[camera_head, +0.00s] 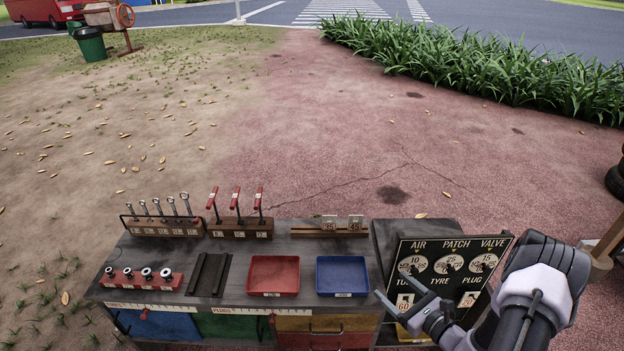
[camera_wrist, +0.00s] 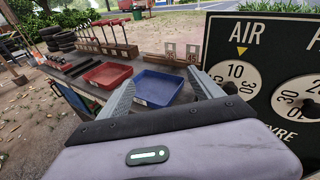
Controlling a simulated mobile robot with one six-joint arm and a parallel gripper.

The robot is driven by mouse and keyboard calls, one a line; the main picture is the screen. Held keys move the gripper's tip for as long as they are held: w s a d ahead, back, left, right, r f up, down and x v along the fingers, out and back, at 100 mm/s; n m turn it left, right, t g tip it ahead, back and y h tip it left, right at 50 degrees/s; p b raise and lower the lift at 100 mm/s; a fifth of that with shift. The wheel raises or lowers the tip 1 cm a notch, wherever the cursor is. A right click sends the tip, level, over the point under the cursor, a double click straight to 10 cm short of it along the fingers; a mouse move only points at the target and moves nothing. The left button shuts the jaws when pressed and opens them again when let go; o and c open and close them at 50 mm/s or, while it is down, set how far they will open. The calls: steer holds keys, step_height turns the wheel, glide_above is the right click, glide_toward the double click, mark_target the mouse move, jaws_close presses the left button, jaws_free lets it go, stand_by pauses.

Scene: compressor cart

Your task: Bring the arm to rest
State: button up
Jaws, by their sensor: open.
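My gripper (camera_head: 404,300) is at the right end of the cart, in front of the black dial panel (camera_head: 449,262). Its two fingers are spread apart with nothing between them. In the wrist view my gripper (camera_wrist: 165,90) points over the cart top, with the blue tray (camera_wrist: 166,87) seen beyond and between the fingers. The panel shows dials under the words AIR, PATCH and VALVE; my arm hides its lower right part. In the wrist view the panel (camera_wrist: 262,62) stands close to the right finger. I cannot tell if they touch.
The cart top holds a red tray (camera_head: 273,276), a blue tray (camera_head: 342,276), a dark grooved block (camera_head: 208,274), a red socket strip (camera_head: 143,279), a wrench rack (camera_head: 162,227), a red-handled tool rack (camera_head: 240,226) and a number-card holder (camera_head: 330,228). Open pavement lies behind the cart.

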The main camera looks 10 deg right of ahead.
steer(key=s+a+r+n+g+y+b, duration=0.2)
steer(key=a+r+n+g+y, duration=0.55)
steer(key=a+r+n, duration=0.95)
steer(key=s+a+r+n+g+h, duration=0.3)
steer(key=s+a+r+g+h, duration=0.3)
steer(key=s+a, duration=0.35)
steer(key=s+d+r+n+t+h+b, duration=0.1)
steer(key=s+r+n+t+h, duration=0.3)
steer(key=s, duration=0.4)
steer(key=r+n, duration=0.1)
steer(key=n, duration=0.1)
steer(key=shift+s+d+r+n+b, duration=0.3)
steer(key=shift+d+r+b, duration=0.1)
steer(key=shift+h, duration=0.25)
